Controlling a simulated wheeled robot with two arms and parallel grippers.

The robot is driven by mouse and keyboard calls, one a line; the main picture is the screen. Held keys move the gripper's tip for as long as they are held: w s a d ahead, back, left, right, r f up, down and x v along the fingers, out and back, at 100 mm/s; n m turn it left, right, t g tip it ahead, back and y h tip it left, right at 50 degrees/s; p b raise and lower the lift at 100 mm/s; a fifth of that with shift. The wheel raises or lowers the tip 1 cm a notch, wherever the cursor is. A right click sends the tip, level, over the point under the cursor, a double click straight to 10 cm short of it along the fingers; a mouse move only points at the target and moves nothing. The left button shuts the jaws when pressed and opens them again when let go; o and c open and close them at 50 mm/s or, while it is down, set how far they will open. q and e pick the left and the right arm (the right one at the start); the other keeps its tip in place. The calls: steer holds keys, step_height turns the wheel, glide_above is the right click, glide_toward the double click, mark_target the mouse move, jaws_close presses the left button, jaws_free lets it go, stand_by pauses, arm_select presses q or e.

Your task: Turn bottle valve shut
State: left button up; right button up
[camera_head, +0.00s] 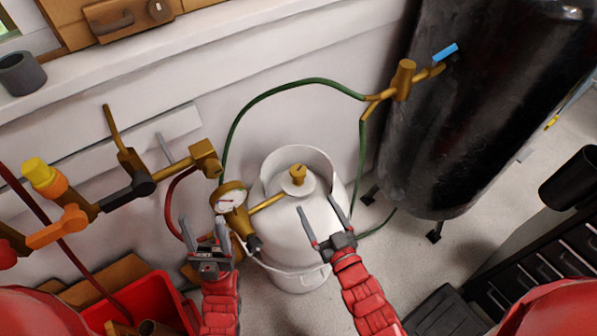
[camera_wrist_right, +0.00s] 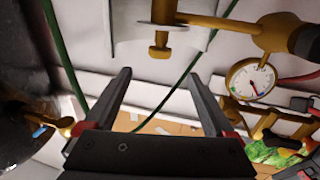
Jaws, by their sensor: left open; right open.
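A white gas bottle (camera_head: 283,216) with a raised collar stands upright on the floor by the wall. Its brass valve (camera_head: 298,174) sits on top inside the collar. The valve also shows in the right wrist view (camera_wrist_right: 160,38), upside down and beyond my fingers. My right gripper (camera_head: 317,205) is open and empty, in front of the valve and apart from it. Its fingers also show in the right wrist view (camera_wrist_right: 157,75) with nothing between them. My left gripper (camera_head: 203,230) is open and empty to the left of the bottle, below the pressure gauge (camera_head: 229,197).
A brass regulator arm joins the valve to the gauge. A green hose (camera_head: 290,82) arches behind the bottle to a brass fitting (camera_head: 403,80) on a large black tank (camera_head: 455,120). Brass pipework and a red crate (camera_head: 150,298) are at left; black drawers (camera_head: 540,265) are at right.

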mark_target(302, 178)
steer(key=x, duration=1.2)
steer(key=shift+w+a+r+p, duration=0.1)
steer(key=shift+w+p, duration=0.15)
steer(key=shift+p, duration=0.05)
